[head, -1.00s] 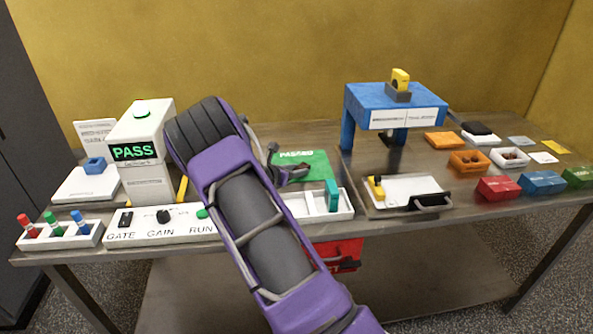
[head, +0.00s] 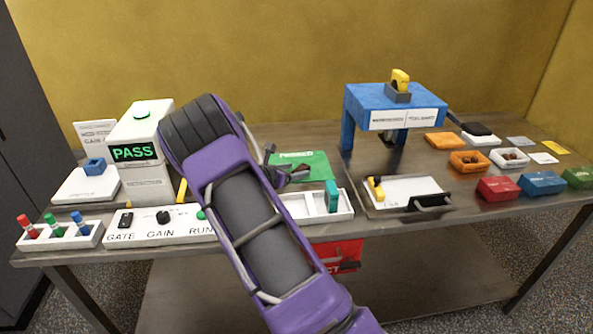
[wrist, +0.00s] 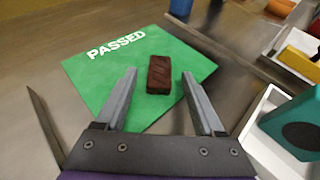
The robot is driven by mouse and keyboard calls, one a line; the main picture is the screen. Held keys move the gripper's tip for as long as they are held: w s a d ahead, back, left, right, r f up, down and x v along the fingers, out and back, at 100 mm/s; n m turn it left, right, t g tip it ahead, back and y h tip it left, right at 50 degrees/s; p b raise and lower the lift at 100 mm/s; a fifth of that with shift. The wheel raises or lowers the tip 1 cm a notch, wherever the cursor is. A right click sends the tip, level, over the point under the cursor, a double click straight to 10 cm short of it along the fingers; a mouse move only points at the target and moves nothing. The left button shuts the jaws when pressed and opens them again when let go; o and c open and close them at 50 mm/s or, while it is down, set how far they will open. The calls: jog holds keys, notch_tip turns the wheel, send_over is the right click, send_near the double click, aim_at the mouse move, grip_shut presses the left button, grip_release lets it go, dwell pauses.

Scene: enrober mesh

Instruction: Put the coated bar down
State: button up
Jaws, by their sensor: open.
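The coated bar (wrist: 159,74) is a dark brown block. In the wrist view it lies on the green mat (wrist: 101,80) marked PASSED, below the lettering. My gripper (wrist: 160,73) is open, with one finger on each side of the bar and a visible gap to both. In the head view the green mat (head: 318,161) lies at the middle of the table, and my gripper (head: 288,174) is over its front left part. The bar cannot be made out in the head view.
A white tray with a teal block (head: 331,196) stands just in front of the mat. The white PASS machine (head: 140,150) is at the left, and a blue stand (head: 397,104) is behind at the right. A tray with a black handle (head: 405,190) lies right of the mat.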

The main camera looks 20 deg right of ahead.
jog(key=v, duration=1)
jog(key=shift+s+a+r, duration=0.15)
jog(key=shift+a, duration=0.2)
